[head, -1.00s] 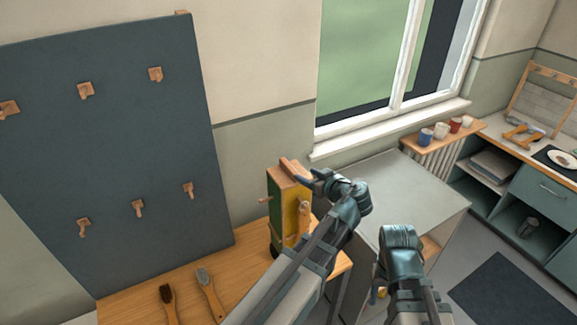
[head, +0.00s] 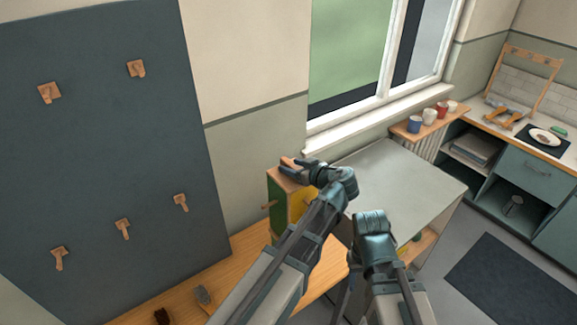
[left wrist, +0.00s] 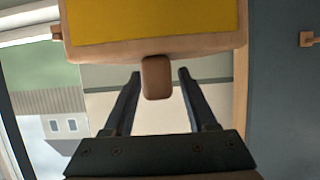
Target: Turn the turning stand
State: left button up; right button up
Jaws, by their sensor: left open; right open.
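The turning stand (head: 279,209) is a wooden block with a green side and a yellow face, standing on the wooden bench (head: 232,262). My left arm covers much of it in the head view. My left gripper (head: 296,164) is at its top, near the orange-brown wooden piece. In the left wrist view, the stand's yellow face (left wrist: 155,20) fills the top. A brown wooden tab (left wrist: 157,78) hangs between the open fingers of the left gripper (left wrist: 160,74), with gaps on both sides. My right gripper (head: 372,226) is right of the bench; its fingers are hidden behind its wrist.
A dark board (head: 110,150) with wooden pegs stands behind the bench. A grey-topped cabinet (head: 405,185) is right of the stand, below the window. Cups (head: 428,117) stand on a shelf beyond it.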

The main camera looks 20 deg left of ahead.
pick_arm(q)
jog(key=shift+c, duration=0.3)
grip_shut()
dwell(1.1)
